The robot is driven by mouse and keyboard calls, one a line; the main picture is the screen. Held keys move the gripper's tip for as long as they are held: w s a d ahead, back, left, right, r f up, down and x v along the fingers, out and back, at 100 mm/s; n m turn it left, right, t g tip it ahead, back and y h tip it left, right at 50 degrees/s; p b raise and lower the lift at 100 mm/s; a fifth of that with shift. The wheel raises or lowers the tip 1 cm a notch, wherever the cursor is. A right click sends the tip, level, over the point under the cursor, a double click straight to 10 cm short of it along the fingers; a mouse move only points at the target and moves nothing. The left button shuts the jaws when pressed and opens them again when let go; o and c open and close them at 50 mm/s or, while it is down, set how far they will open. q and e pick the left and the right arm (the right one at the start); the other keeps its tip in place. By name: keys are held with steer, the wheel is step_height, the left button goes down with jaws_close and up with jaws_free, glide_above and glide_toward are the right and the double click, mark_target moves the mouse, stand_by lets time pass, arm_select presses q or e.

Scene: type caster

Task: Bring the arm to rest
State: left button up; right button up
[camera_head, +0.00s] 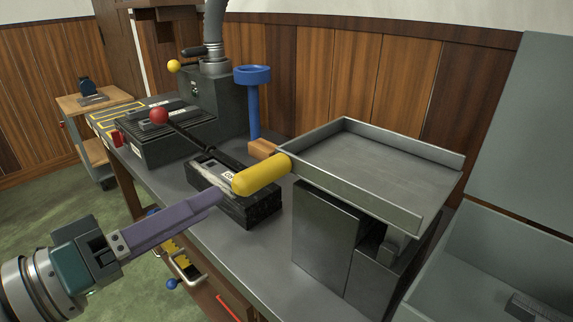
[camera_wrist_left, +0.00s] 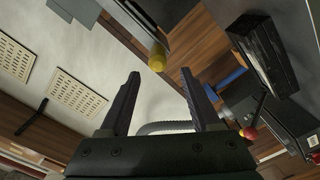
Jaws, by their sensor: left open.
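My left gripper (camera_head: 218,197) comes in from the lower left in the head view, its purple fingers pointing right toward a yellow rounded handle (camera_head: 262,175). In the left wrist view the gripper (camera_wrist_left: 160,73) has its two dark fingers spread, with nothing between them. The yellow handle (camera_wrist_left: 157,57) shows just beyond the fingertips. In the head view the fingertips are close to its near end; I cannot tell whether they touch. My right gripper is not in view.
A grey tray (camera_head: 380,168) stands on dark blocks right of the handle. A black machine (camera_head: 165,135) with a red-knobbed lever (camera_head: 159,116) and a blue post with a cup (camera_head: 253,100) stand behind on the grey bench (camera_head: 262,262). Green floor is open at lower left.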

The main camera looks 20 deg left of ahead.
arm_select(q)
steer(key=s+d+r+m+g+y+p, duration=0.1)
steer(key=s+d+m+g+p, duration=0.1)
steer(key=d+m+g+p, duration=0.15)
steer(key=s+d+r+m+g+p, duration=0.1)
steer(key=s+d+m+g+p, duration=0.15)
steer(key=d+p, duration=0.2)
steer(key=s+a+r+m+g+y+p, duration=0.2)
steer(key=s+a+r+g+y+p, duration=0.25)
steer(key=s+g, duration=0.35)
steer(key=w+d+r+p+v, duration=0.1)
steer(key=w+p+v, duration=0.2)
steer(key=p+v, duration=1.5)
steer(key=w+d+r+p+v, duration=0.1)
steer(key=w+p+v, duration=0.3)
steer(key=p+v, duration=1.5)
steer(key=shift+w+t+p, duration=0.25)
steer(key=shift+t+p, duration=0.05)
steer(key=shift+p, duration=0.2)
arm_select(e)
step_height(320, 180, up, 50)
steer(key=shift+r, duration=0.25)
arm_select(q)
steer(key=shift+d+y, duration=0.1)
steer(key=shift+y, duration=0.15)
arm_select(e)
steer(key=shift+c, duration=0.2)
